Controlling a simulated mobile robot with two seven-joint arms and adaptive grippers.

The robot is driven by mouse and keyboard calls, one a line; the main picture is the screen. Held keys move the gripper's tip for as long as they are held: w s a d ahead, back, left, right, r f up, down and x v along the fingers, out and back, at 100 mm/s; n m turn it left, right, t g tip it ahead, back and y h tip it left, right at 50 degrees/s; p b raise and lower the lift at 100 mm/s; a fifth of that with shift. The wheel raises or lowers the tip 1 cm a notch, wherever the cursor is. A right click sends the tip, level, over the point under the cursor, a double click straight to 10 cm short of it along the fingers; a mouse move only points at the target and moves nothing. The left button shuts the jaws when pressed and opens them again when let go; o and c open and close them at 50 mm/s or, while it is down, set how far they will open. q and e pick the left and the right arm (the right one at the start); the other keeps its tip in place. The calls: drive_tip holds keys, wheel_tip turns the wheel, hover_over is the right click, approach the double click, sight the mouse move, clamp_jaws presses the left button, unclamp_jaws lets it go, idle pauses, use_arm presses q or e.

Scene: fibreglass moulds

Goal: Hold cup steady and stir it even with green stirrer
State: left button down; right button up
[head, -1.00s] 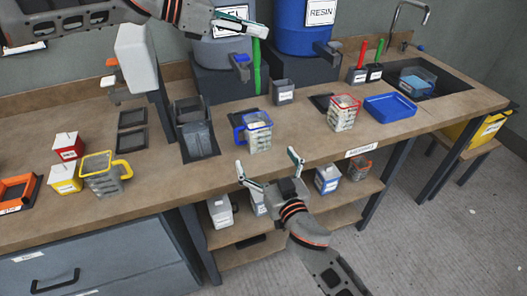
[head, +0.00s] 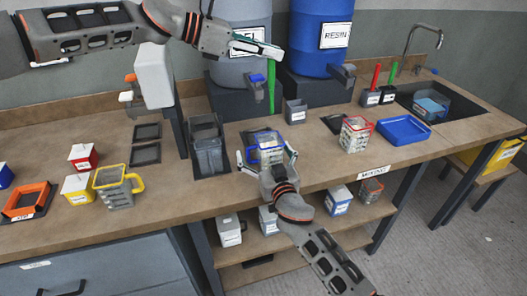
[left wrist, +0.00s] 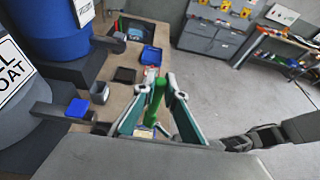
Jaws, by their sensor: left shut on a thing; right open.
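The cup (head: 266,146) is a clear measuring cup with a blue rim, standing on the bench with pale contents. My right gripper (head: 266,157) is open in front of it, one finger on each side of the cup; I cannot tell whether they touch it. My left gripper (head: 270,50) is shut on the green stirrer (head: 271,90), which hangs upright behind and above the cup. The stirrer (left wrist: 156,100) also shows between the fingers in the left wrist view. Its lower end is above the cup's rim in the picture, apart from the contents.
A red-rimmed cup (head: 355,137) and blue tray (head: 404,130) stand to the right. A grey bin (head: 208,150) stands close left, and a small grey cup (head: 296,111) behind. Grey and blue drums (head: 321,40) stand at the back. A yellow-handled cup (head: 116,187) is far left.

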drive_tip(key=shift+c, duration=0.3)
drive_tip(key=c, duration=1.5)
